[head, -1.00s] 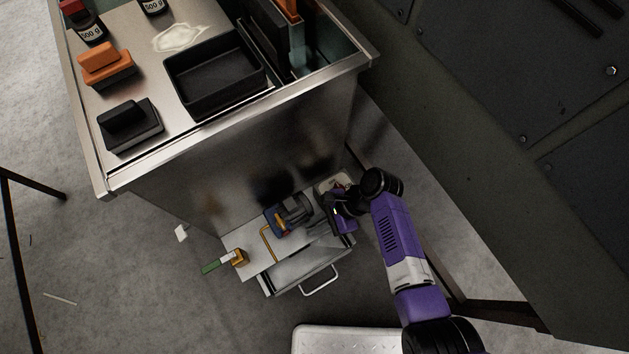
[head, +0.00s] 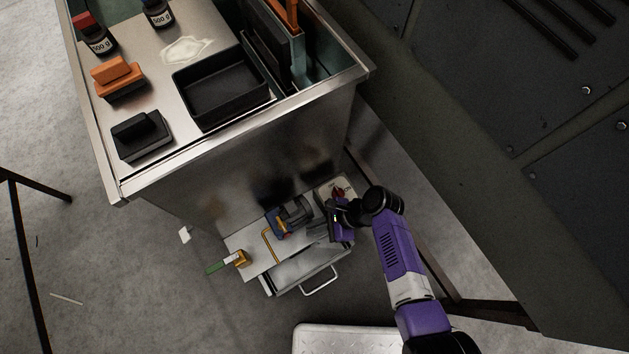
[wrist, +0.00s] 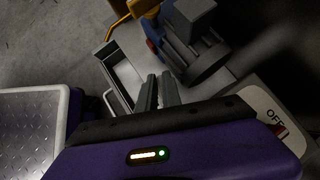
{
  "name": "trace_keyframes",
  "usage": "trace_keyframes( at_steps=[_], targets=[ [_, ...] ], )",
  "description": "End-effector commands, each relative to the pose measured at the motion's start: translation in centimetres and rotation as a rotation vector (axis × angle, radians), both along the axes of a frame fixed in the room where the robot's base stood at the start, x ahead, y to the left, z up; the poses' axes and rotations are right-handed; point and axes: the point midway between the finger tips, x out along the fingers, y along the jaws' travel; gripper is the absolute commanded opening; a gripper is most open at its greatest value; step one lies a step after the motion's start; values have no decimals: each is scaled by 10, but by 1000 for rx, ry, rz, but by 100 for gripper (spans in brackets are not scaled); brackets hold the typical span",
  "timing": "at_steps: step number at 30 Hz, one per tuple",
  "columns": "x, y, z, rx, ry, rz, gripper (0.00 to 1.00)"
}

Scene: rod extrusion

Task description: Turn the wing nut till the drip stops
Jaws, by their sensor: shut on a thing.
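A small blue pump with a grey motor (head: 294,213) stands on a low plate beneath the cabinet; it also shows at the top of the wrist view (wrist: 190,40). My gripper (head: 318,234) is right beside the motor, on its near right side. In the wrist view its two grey fingers (wrist: 158,90) are close together, shut on what seems to be the wing nut. The nut itself is hidden between and behind the fingertips. No drip can be made out.
A pale panel marked OFF (wrist: 268,112) with a red switch (head: 338,191) is right of the pump. A yellow pipe (head: 268,245) and an open drawer (head: 290,275) lie nearby. The cabinet top (head: 150,75) overhangs behind.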

Motion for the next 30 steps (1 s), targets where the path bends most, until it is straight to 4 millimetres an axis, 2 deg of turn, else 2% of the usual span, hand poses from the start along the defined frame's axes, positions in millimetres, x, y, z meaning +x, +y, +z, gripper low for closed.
trace_keyframes(
  at_steps=[7, 19, 30],
  targets=[
    [0, 0, 1, 0, 0, -80, 0],
    [0, 0, 1, 0, 0, -98, 0],
    [0, 0, 2, 0, 1, -245, 0]
  ],
)
